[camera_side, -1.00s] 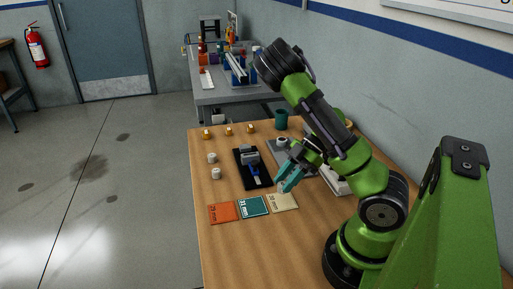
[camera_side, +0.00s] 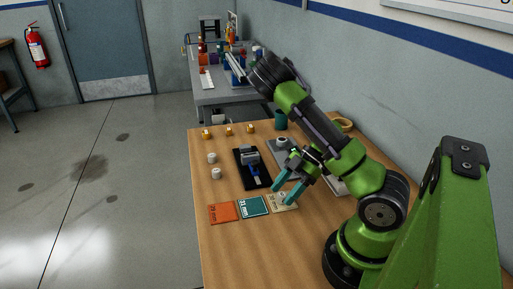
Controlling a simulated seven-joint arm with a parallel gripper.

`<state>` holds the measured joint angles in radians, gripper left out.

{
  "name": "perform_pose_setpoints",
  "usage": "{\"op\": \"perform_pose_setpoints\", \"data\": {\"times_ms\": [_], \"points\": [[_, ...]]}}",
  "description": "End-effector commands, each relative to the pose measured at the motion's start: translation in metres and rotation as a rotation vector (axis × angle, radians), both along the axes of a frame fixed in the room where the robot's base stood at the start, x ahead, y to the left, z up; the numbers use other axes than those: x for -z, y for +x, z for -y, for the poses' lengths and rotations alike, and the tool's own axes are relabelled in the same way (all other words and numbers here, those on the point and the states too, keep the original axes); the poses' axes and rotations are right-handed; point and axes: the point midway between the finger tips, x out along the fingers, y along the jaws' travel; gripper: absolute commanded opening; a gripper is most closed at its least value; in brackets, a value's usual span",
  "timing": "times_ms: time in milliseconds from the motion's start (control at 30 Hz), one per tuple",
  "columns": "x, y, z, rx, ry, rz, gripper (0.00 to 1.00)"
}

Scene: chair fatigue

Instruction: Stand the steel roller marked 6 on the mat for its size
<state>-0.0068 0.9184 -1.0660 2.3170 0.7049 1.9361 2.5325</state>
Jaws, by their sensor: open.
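Three mats lie in a row near the front of the wooden table: an orange mat (camera_side: 222,213), a teal mat (camera_side: 252,206) that seems to read 31 mm, and a beige mat (camera_side: 288,207) whose label is partly covered. My gripper (camera_side: 283,195) is low over the beige mat, its teal fingers spread apart. A small grey shape, seemingly a roller, shows between the fingers on or just above that mat; contact is unclear. Two pale rollers (camera_side: 211,157) (camera_side: 216,174) stand at the left. No 6 marking is readable on any of them.
A measuring device on a black base (camera_side: 249,160) stands left of my gripper. A grey plate (camera_side: 275,148) with a round piece lies behind it. A teal cup (camera_side: 281,121) and several brass pieces (camera_side: 228,131) are at the back. The front left table is clear.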

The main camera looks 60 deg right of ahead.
Motion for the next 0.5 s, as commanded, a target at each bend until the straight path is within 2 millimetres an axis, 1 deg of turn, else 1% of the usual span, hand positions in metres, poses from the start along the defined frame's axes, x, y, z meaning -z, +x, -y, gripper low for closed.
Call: {"op": "perform_pose_setpoints", "data": {"times_ms": [133,267,300,500], "points": [[-0.004,-0.001,0.003,0.000,0.000,0.002,0.57],[-0.018,-0.007,0.015,0.003,-0.001,0.004,0.57],[-0.023,-0.010,0.020,0.005,-0.001,0.005,0.57],[-0.063,-0.009,0.019,-0.001,-0.002,0.005,0.57]]}}
